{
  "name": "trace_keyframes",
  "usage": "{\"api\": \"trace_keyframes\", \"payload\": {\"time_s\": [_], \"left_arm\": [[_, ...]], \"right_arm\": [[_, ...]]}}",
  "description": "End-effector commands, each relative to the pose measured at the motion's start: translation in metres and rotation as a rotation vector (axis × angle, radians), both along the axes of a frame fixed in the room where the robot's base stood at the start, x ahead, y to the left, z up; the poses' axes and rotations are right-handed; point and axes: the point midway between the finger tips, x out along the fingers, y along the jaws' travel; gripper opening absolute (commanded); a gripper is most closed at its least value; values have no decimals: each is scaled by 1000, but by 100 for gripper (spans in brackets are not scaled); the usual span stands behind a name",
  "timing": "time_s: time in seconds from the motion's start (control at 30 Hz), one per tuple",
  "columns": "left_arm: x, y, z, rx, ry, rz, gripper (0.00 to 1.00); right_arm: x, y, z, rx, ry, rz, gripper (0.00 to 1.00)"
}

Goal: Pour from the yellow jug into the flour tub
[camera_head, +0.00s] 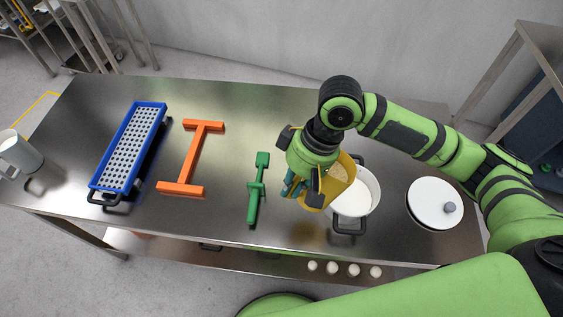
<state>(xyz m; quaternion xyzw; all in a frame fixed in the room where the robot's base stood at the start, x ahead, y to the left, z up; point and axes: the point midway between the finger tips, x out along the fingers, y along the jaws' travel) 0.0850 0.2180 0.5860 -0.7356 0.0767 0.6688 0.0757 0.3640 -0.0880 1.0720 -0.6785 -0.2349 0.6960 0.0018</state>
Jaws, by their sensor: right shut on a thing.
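The yellow jug (342,178) is in the middle right of the head view, partly hidden by my right gripper. My right gripper (303,183) is shut on the jug and holds it above the table, at the left side of the flour tub. The jug looks tilted, with its open side toward the tub; no stream is visible. The flour tub (369,187) is a white round pot with black handles, open, with white content inside. The jug overlaps its left rim in this view; I cannot tell whether they touch. My left gripper is not in view.
A white lid (431,195) with a grey knob lies right of the tub. A white pitcher (18,152) stands at the far left on the steel table (230,105).

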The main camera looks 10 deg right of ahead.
Motion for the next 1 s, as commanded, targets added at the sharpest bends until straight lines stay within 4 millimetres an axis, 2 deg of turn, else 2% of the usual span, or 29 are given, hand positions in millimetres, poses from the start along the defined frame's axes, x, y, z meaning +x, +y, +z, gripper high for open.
{"api": "trace_keyframes", "payload": {"time_s": [0.03, 0.13, 0.33, 0.57, 0.77, 1.0], "left_arm": [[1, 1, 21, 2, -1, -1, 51], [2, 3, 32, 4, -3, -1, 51], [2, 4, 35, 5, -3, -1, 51], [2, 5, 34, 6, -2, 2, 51], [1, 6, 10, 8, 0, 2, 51], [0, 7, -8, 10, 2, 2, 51]], "right_arm": [[-5, 7, 16, 28, 3, 17, 0], [-9, 16, 22, 69, -2, 41, 0], [-11, 22, 18, 97, -8, 57, 0], [-12, 21, 0, 95, -6, 57, 0], [-11, 21, -25, 95, -9, 57, 0], [-9, 16, -2, 246, 23, 51, 0]]}}
